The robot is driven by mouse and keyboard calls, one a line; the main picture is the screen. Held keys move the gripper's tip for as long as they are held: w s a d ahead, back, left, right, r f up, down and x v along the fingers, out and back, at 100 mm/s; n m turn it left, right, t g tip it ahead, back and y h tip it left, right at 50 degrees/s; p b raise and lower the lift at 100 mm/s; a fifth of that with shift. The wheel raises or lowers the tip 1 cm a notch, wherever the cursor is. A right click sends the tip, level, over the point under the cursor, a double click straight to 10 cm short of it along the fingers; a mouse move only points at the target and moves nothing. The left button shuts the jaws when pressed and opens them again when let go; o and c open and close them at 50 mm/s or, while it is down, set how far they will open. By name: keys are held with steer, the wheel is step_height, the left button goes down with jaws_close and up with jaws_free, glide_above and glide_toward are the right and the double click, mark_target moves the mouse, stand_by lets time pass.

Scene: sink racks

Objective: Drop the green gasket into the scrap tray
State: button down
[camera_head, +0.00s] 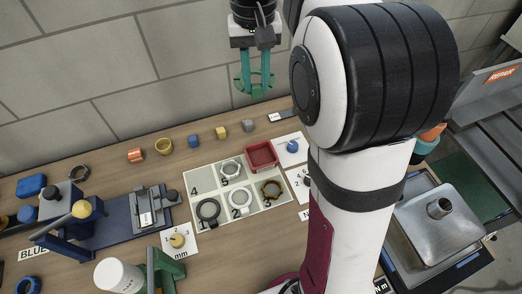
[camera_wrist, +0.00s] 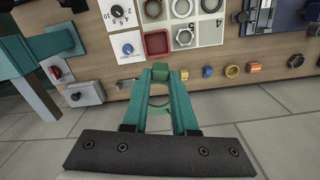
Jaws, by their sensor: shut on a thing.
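My gripper (camera_head: 257,82) points down and is shut on the green gasket (camera_head: 243,88), a ring with small lugs. It is held up in the air, in the picture above the bench's far edge. A small red square tray (camera_head: 262,156) sits in a corner cell of the numbered board. It appears empty, and no scrap label is readable. The red tray also shows in the wrist view (camera_wrist: 157,43), beyond the fingertips.
The numbered board (camera_head: 207,178) holds several rings in its other cells. A blue fixture (camera_head: 110,218) stands left. My arm hides much of the right side.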

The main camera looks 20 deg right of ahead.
steer(key=f+m, duration=0.2)
steer(key=f, duration=0.1)
steer(key=w+f, duration=0.1)
steer(key=f, duration=0.1)
steer(key=shift+a+f+m, duration=0.15)
steer(key=shift+a+m, duration=0.2)
steer(key=shift+m, duration=0.05)
step_height(320, 180, down, 15)
steer(key=d+m, duration=0.2)
steer(key=m, duration=0.5)
steer(key=shift+d, duration=0.35)
steer(key=c, duration=0.6)
jaws_free()
steer(key=shift+w, duration=0.1)
step_height(320, 180, up, 16)
steer(key=shift+f, duration=0.1)
